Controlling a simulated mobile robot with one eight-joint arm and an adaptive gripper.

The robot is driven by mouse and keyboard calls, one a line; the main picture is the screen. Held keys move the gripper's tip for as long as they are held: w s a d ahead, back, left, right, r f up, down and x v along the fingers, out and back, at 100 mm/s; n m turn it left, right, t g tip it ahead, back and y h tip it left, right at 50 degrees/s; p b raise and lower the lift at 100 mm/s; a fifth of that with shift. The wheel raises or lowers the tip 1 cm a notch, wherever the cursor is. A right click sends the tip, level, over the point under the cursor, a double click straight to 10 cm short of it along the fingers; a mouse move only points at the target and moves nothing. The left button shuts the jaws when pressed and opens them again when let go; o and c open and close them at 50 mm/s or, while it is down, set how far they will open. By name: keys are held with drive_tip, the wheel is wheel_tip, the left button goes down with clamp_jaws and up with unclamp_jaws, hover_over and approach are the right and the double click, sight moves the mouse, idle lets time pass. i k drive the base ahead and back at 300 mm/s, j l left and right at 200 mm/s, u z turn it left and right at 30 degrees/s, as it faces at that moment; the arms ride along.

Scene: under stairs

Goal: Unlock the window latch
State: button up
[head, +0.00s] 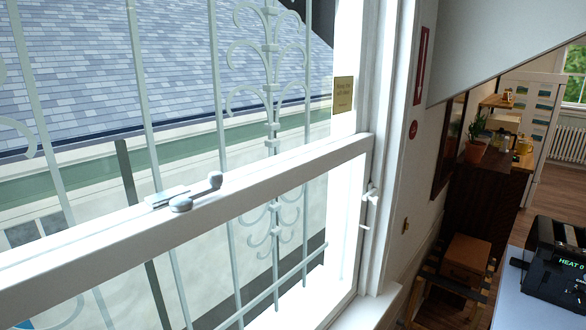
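The window latch (198,193) is a small grey lever on top of the white horizontal rail (250,193) across the middle of the window. Its round base is at the left end of the lever, and a rounded knob (215,179) is at the right end. The lever lies roughly along the rail, pointing right and away from me. A flat pale plate (165,196) sits beside the base on its left. I cannot tell whether the latch is engaged. My gripper is not in view, and nothing touches the latch.
Pale metal bars stand outside the glass. A small white fitting (371,192) is on the right window frame. At right are a black device (553,262) reading "HEAT 0", a brown box (468,257) and a dark cabinet (492,190). Space around the latch looks clear.

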sight(185, 203)
drive_tip(key=u, duration=0.45)
drive_tip(key=j+u, duration=0.15)
drive_tip(key=u, duration=0.25)
drive_tip(key=i+u, duration=0.1)
drive_tip(key=u, duration=0.35)
